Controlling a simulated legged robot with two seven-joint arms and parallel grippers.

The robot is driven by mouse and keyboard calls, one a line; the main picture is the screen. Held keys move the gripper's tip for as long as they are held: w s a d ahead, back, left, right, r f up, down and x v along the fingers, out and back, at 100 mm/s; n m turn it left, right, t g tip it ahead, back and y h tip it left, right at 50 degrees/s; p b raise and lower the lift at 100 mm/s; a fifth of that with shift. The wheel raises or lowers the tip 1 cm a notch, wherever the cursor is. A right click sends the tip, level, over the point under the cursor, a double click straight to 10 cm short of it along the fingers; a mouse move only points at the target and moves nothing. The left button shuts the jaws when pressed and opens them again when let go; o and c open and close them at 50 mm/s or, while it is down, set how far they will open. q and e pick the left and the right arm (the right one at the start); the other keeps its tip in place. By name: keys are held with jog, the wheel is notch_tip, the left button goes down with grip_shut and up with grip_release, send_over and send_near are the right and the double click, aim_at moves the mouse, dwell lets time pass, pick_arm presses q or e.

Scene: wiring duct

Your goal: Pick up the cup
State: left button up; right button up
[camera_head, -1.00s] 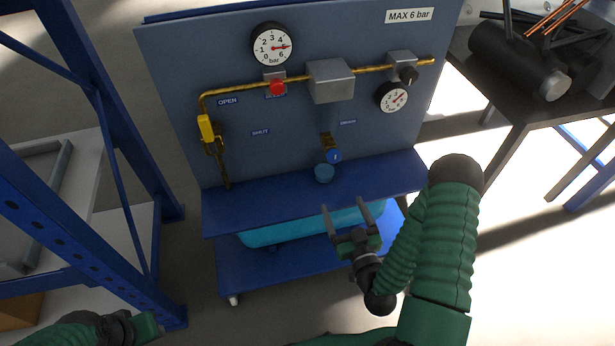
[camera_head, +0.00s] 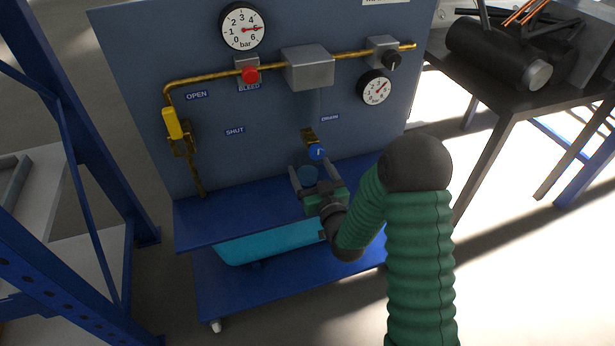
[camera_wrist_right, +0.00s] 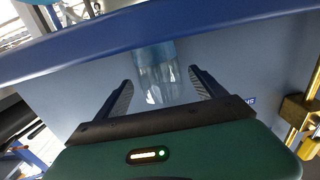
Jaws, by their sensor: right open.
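The cup (camera_head: 309,174) is small, blue and see-through. My right gripper (camera_head: 309,181) is open, with one finger on each side of the cup in the head view. In the right wrist view the cup (camera_wrist_right: 157,72) shows between the two spread fingers (camera_wrist_right: 160,85), with gaps beside it. I cannot tell how deep it sits between them. The gripper body hides the cup's lower part in the head view. My left gripper is out of view.
The upright panel (camera_head: 240,150) with brass pipe (camera_head: 220,84), gauges and a yellow valve handle (camera_head: 172,123) stands right behind the cup. A turquoise tank (camera_head: 270,242) sits under the shelf. A dark table (camera_head: 500,80) stands right, a blue rack (camera_head: 75,150) left.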

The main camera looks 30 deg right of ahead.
jog(key=x, duration=0.2)
jog(key=shift+w+f, duration=0.15)
jog(key=shift+w, duration=0.2)
jog(key=c, duration=1.5)
jog(key=shift+o, duration=0.2)
